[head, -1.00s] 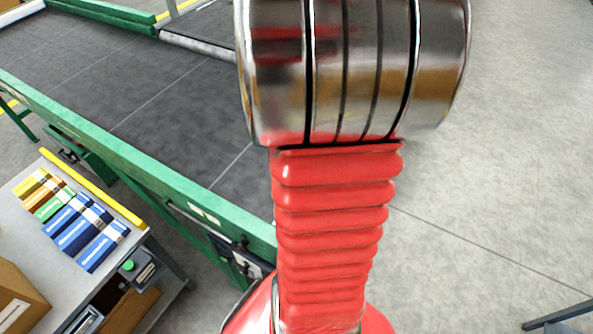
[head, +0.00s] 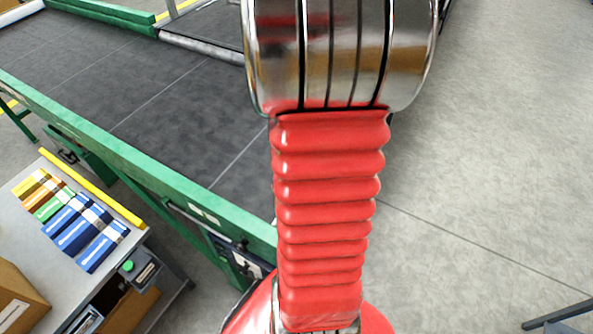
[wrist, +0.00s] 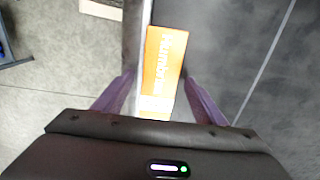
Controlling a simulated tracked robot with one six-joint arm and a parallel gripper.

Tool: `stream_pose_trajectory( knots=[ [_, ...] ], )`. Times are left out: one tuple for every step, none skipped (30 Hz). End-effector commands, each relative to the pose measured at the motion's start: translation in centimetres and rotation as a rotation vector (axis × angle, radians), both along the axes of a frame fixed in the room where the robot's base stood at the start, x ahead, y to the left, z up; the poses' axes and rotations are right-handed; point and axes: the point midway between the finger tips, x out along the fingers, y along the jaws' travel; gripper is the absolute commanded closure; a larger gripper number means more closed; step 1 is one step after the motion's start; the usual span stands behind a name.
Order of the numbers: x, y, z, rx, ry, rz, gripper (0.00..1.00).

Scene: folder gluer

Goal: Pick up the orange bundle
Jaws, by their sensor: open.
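In the wrist view an orange bundle (wrist: 165,60) with pale lettering lies lengthwise beside a pale strip, at the edge of a dark grey surface. My gripper (wrist: 158,78) is open, with one purple finger on each side of the bundle's near part. The near end of the bundle is partly hidden by the gripper body. I cannot tell whether the fingers are level with it or above it. In the head view my red arm hides that area, and neither this bundle nor my gripper shows.
In the head view a dark conveyor bed (head: 160,100) with a green frame rail (head: 130,160) runs behind my arm. A grey table (head: 20,235) at left holds yellow, orange, green and blue packs (head: 80,232) and a cardboard box (head: 20,300). Open floor (head: 480,150) lies at right.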

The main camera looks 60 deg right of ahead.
Motion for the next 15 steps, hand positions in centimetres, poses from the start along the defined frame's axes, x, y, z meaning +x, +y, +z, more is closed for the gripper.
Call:
stream_pose_trajectory(
  knots=[
    [0.01, 0.00, 0.01, 0.000, 0.000, 0.000, 0.35],
    [0.01, 0.00, 0.01, 0.000, 0.000, 0.000, 0.35],
    [0.01, 0.00, 0.01, 0.000, 0.000, 0.000, 0.37],
    [0.01, 0.00, 0.01, 0.000, 0.000, 0.000, 0.39],
    [0.01, 0.01, 0.01, 0.000, 0.000, 0.000, 0.41],
    [0.01, 0.01, 0.01, 0.000, 0.000, 0.000, 0.44],
    [0.02, 0.01, 0.01, 0.000, 0.000, 0.000, 0.46],
    [0.02, 0.01, 0.01, 0.000, 0.000, 0.000, 0.48],
    [0.02, 0.01, 0.01, 0.000, 0.000, 0.000, 0.51],
    [0.02, 0.01, 0.01, 0.000, 0.000, 0.001, 0.53],
    [0.02, 0.01, 0.01, 0.000, 0.000, 0.001, 0.55],
    [0.02, 0.01, 0.01, 0.000, 0.000, 0.001, 0.58],
    [0.02, 0.01, 0.01, 0.000, 0.000, 0.001, 0.60],
    [0.02, 0.01, 0.01, 0.000, 0.000, 0.001, 0.62],
    [0.03, 0.01, 0.01, 0.000, 0.000, 0.001, 0.65]
  ],
)
